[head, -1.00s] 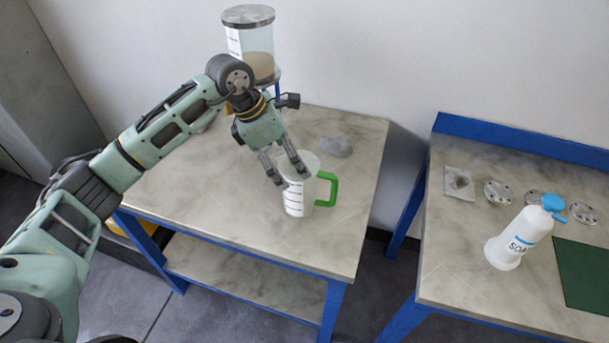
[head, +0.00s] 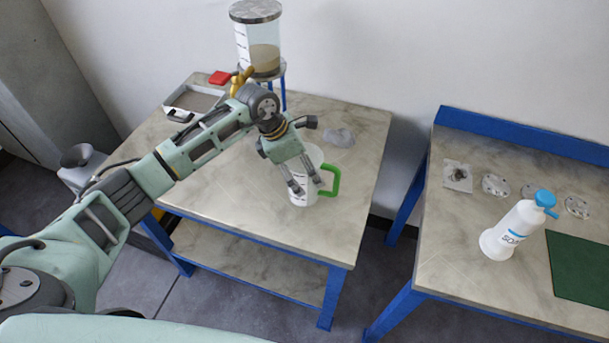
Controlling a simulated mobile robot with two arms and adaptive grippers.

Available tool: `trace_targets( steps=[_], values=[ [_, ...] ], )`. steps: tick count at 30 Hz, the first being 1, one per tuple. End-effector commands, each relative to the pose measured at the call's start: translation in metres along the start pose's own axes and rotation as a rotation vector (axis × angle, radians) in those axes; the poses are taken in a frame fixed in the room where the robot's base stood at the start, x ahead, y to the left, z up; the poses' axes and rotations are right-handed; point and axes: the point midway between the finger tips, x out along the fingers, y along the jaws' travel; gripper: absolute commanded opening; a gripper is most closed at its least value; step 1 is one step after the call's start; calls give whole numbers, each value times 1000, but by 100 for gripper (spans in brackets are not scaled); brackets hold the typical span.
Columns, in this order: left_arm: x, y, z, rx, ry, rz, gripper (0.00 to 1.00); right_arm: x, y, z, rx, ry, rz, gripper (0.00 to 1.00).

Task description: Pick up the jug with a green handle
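The jug (head: 302,198) is white with dark level marks and a green handle (head: 332,181) on its right side. It stands upright on the left table (head: 240,205). My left gripper (head: 308,190) is at the jug, pointing down, with its two fingers apart and open. The fingers overlap the jug's upper body in the head view and partly hide it; whether they touch it I cannot tell. My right gripper is not in view.
A clear vessel (head: 262,38) with tan contents stands at the back on a blue stand. The right table holds a white soap bottle (head: 510,232), several metal flanges (head: 495,185) and a green mat (head: 583,268).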

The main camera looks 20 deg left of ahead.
Motion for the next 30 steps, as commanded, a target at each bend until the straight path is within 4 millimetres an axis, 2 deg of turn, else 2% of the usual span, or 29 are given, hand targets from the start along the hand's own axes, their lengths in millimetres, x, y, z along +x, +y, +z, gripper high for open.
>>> trace_targets(
  steps=[2,14,24,30],
  values=[
    [0,0,0,0,0,0,78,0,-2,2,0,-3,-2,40],
    [0,0,0,0,0,0,43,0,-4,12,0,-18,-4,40],
    [-4,1,2,1,-1,1,42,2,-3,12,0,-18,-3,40],
    [-23,1,10,4,-5,6,42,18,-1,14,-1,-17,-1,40]
  ],
)
